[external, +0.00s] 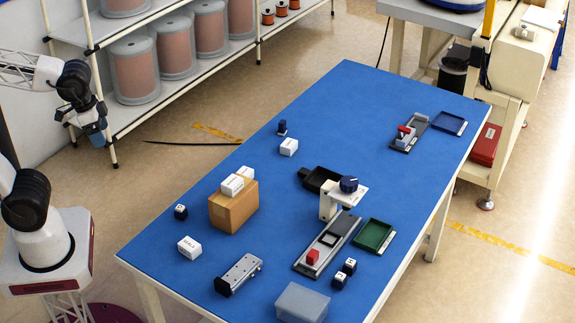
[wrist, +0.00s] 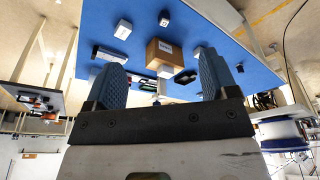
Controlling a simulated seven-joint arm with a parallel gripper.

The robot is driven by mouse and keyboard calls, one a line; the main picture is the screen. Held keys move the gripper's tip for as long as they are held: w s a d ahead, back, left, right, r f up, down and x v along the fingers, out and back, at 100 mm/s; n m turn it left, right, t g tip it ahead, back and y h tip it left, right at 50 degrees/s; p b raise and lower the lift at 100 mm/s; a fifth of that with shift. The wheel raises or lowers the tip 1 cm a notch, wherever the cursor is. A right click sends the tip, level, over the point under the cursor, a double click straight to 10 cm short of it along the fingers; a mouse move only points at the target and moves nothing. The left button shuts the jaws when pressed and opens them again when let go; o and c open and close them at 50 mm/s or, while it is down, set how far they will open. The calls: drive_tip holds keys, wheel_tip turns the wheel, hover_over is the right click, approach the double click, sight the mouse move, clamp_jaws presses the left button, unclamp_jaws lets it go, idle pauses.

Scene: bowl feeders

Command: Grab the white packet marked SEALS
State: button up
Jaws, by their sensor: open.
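The white packet marked SEALS (external: 189,247) lies on the blue table near its left edge, below a small black cube and left of a metal block. In the wrist view a white packet (wrist: 123,29) left of the cardboard box appears to be the same one; its print is too small to read. My gripper (external: 97,135) is off the table to the upper left, well away from the packet. In the wrist view my gripper (wrist: 160,62) has its two blue fingers spread wide with nothing held between them.
A cardboard box (external: 233,207) carrying white packets stands behind the SEALS packet. A black cube (external: 180,212) and a metal block (external: 238,274) are nearby. Another white packet (external: 288,147) lies farther back. A shelf of spools (external: 175,50) stands near my arm.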

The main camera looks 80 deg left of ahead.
drive_tip(key=shift+o, duration=1)
drive_tip(key=m+t+y, duration=0.3)
drive_tip(key=m+y, duration=0.7)
drive_tip(key=m, duration=1.1)
hover_over(190, 248)
drive_tip(key=s+a, duration=0.6)
wheel_tip(190, 248, down, 22)
drive_tip(key=d+f+m+t, duration=0.1)
drive_tip(key=d+f+m, duration=0.1)
drive_tip(key=d, duration=0.1)
drive_tip(key=d+f+m+t, duration=0.2)
drive_tip(key=d+f, duration=0.1)
drive_tip(key=d+f+m+t+h, duration=0.1)
drive_tip(key=d+f+m+t, duration=0.1)
drive_tip(key=d+m, duration=0.1)
drive_tip(key=shift+w+d+f, duration=0.15)
drive_tip(key=shift+w+f, duration=0.1)
